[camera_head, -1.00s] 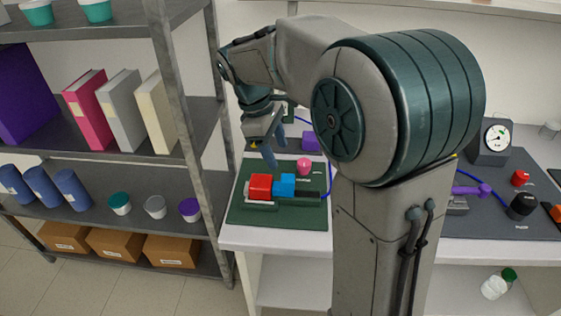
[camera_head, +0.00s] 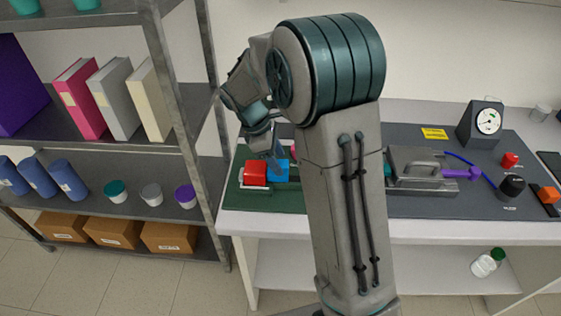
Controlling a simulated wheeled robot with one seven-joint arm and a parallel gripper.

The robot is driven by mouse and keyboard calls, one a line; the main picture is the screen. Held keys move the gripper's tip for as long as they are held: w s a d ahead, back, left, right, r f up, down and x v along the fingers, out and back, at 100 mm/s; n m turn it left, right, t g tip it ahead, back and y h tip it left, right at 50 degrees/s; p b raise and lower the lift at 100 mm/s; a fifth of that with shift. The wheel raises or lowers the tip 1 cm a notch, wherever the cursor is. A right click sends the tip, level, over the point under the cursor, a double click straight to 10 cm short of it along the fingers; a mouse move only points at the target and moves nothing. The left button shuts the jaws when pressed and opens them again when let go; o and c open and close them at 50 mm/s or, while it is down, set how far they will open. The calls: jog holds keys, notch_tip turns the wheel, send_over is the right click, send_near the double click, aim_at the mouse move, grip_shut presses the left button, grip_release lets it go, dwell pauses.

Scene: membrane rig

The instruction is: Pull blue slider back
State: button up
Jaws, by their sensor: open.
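The blue slider (camera_head: 281,172) is a small block on a rail on the green mat (camera_head: 283,200), at the left end of the workbench. A red block (camera_head: 255,172) sits directly left of it on the same rail. My gripper (camera_head: 275,166) points down, with its blue-grey fingers at the blue slider. The fingers look open, and I cannot tell whether they touch the slider. My arm hides the right part of the rail and most of the mat's right side.
A metal shelf unit (camera_head: 178,128) with binders, cups and boxes stands close on the left. Right of my arm, a dark mat (camera_head: 430,205) holds a grey clamp device (camera_head: 415,165), a gauge (camera_head: 488,121), a black knob (camera_head: 511,186) and a red button (camera_head: 510,159).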

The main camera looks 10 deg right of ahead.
jog(key=shift+x, duration=1.15)
